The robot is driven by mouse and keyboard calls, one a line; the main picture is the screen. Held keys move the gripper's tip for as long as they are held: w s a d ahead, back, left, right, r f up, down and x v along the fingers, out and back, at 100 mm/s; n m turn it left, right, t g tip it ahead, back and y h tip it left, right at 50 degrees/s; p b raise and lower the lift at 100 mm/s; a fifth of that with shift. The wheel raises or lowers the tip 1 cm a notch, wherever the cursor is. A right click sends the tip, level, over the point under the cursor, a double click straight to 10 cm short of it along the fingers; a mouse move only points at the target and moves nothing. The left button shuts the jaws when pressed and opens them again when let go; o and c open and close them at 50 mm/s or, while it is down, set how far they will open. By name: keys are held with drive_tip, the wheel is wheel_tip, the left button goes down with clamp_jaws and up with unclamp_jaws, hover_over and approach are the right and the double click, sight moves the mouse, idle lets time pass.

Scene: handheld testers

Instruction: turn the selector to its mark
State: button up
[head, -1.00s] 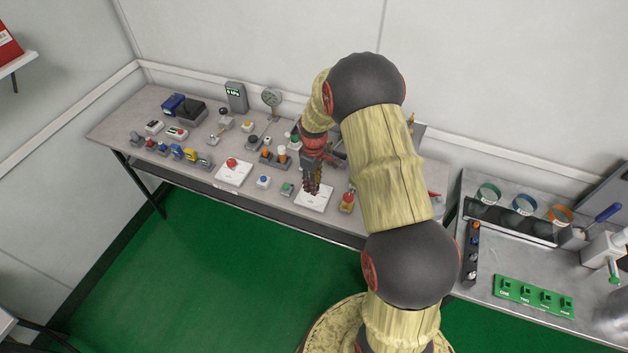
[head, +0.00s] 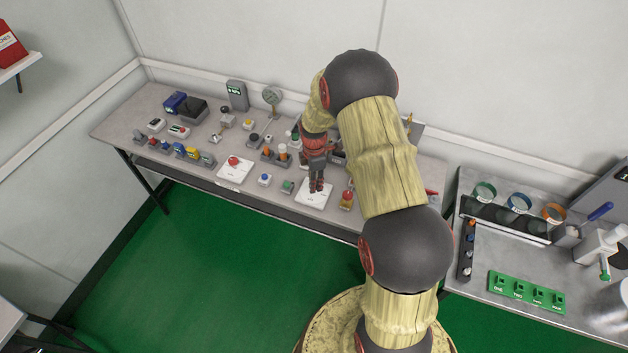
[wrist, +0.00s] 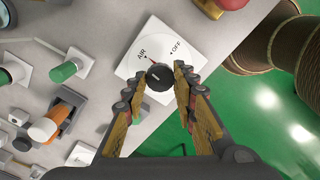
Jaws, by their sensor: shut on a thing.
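The selector is a round black knob (wrist: 159,80) on a white square plate (wrist: 130,66) lettered AIR and OFF. In the wrist view a small red mark shows at the knob's edge by AIR, and a dark dot sits beside OFF. My gripper (wrist: 157,84) has its fingers on either side of the knob and is shut on it. In the head view my gripper (head: 317,189) points down over the white plate (head: 314,201) near the table's front edge. The fingers hide the knob there.
A red-topped switch (head: 347,198) stands close right of the plate, and a green button (head: 287,187) close left. A plate with a red button (head: 234,162) lies farther left. In the wrist view a green cylinder (wrist: 63,72) and an orange one (wrist: 42,129) stand left of the fingers.

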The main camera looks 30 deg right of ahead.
drive_tip(key=shift+n, duration=0.7)
drive_tip(key=o, duration=1.2)
drive_tip(key=shift+c, duration=0.2)
wheel_tip(320, 180, up, 12)
